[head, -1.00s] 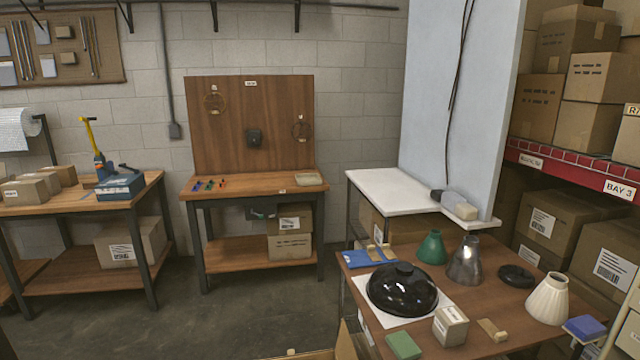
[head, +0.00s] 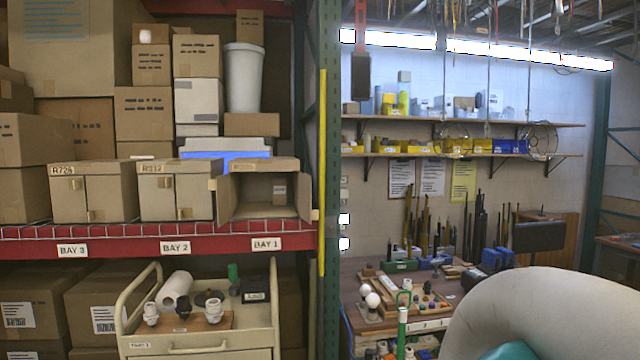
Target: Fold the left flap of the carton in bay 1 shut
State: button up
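The carton (head: 258,165) in bay 1 stands on the red shelf at the right end of the row, above the "BAY 1" label. Its front is open towards me. Its left flap (head: 223,198) stands swung outward at the left side of the opening, with a small tab near its upper edge. Its right flap (head: 304,192) also stands open. Inside, a small labelled piece (head: 279,190) shows against the back. My gripper is not in view. A rounded pale arm link of mine with a teal part fills the lower right corner.
Closed cartons stand left of it in bay 2 (head: 178,192) and bay 3 (head: 94,193). A green rack post (head: 328,120) with a yellow edge rises just right. A cream cart (head: 200,345) carrying lamp parts stands below, in front of the rack. A cluttered bench lies to the right.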

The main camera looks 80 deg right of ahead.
aim_at(221, 183)
jog(key=j+z, duration=0.1)
jog(key=z, duration=0.85)
jog(key=l+z, duration=0.15)
jog(key=z, duration=0.2)
jog(key=l+z, duration=0.15)
jog(key=z, duration=0.15)
jog(key=k+j, duration=0.35)
